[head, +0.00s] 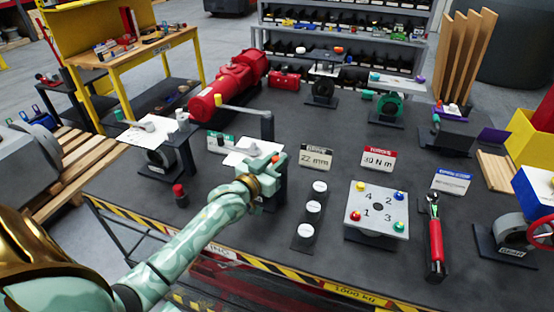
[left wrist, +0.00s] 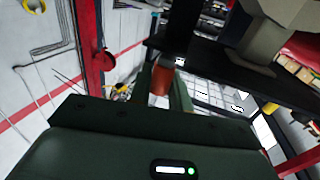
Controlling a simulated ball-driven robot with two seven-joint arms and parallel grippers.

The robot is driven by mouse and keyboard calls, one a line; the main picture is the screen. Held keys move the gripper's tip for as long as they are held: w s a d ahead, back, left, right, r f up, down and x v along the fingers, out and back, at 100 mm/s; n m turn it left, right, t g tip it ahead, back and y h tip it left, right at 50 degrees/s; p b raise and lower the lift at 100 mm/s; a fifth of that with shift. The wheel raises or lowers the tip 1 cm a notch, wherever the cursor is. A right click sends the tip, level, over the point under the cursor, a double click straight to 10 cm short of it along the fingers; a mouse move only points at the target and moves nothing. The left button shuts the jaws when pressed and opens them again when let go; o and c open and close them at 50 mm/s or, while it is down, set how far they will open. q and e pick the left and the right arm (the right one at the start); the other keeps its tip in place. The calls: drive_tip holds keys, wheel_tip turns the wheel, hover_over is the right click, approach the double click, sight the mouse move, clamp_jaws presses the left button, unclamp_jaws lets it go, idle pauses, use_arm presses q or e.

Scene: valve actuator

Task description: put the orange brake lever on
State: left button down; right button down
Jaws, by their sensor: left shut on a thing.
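My left gripper (head: 268,170) is at the dark upright stand (head: 281,190) near the table's front middle. It is shut on a small orange part, which looks like the end of the orange brake lever (head: 275,159). In the left wrist view the orange lever end (left wrist: 161,82) shows between the fingers of the left gripper (left wrist: 168,90). The gripper hides most of the lever and part of the stand, so I cannot tell how they meet. My right gripper is not in view.
A red cylinder (head: 229,86) lies further back. To the right are a strip of white-topped buttons (head: 313,206), a numbered plate (head: 378,208) and a red-handled wrench (head: 435,240).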

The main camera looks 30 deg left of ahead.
use_arm(q)
drive_tip(key=c, duration=1.3)
unclamp_jaws()
drive_tip(key=shift+c, duration=0.2)
drive_tip(key=s, duration=1.6)
drive_tip(key=shift+s+a+p, duration=0.2)
drive_tip(key=shift+a+p, duration=0.15)
drive_tip(key=shift+a, duration=0.05)
